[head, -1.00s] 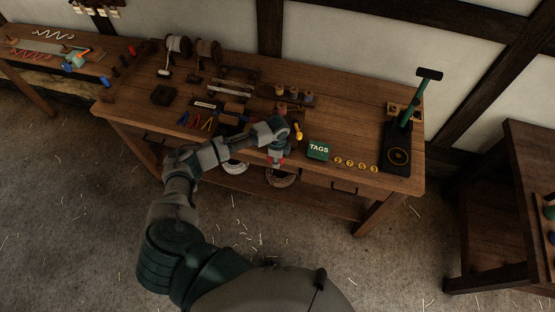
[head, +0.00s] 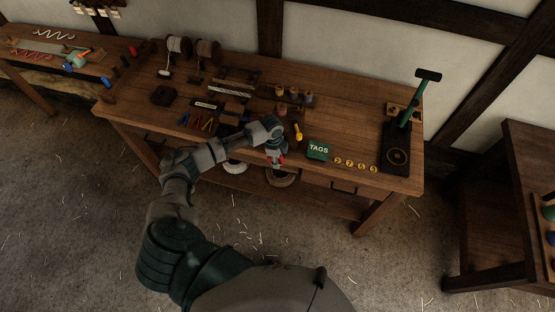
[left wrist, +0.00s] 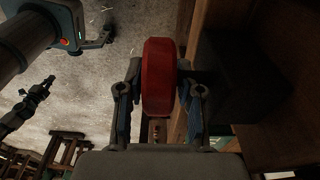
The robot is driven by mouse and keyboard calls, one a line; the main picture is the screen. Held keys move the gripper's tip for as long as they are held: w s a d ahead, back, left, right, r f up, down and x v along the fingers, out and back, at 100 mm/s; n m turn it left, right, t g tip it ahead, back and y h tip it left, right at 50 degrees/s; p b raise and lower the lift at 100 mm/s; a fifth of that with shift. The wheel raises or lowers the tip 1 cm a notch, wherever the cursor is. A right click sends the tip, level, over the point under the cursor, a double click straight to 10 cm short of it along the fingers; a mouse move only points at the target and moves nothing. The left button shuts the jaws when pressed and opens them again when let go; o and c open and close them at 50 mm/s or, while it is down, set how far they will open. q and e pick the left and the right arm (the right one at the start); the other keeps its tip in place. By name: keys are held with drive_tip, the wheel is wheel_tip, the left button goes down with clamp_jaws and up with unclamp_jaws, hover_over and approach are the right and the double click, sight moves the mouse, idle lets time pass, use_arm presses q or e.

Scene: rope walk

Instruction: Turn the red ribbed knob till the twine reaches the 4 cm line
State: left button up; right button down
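The red knob (left wrist: 159,78) stands between the two fingers of my left gripper (left wrist: 159,90) in the left wrist view, its rim seen edge-on. The dark fingertips lie against both of its sides, with little or no gap. In the head view my left gripper (head: 275,158) is at the front edge of the bench, and a bit of red shows there. The knob's ribs cannot be made out. The twine at the knob and the 4 cm line cannot be made out. My right gripper is in neither view.
The wooden bench (head: 350,125) carries two twine reels (head: 178,46), a green TAGS box (head: 318,151), several yellow discs (head: 349,163) and a green-handled tool (head: 412,105) on a black base. Baskets (head: 281,178) sit under the bench. Another bench (head: 490,190) stands at right.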

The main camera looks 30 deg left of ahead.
use_arm(q)
drive_tip(key=r, duration=0.4)
drive_tip(key=a+r, duration=0.1)
drive_tip(key=r, duration=0.6)
drive_tip(key=shift+a+r, duration=0.2)
drive_tip(key=shift+r, duration=0.15)
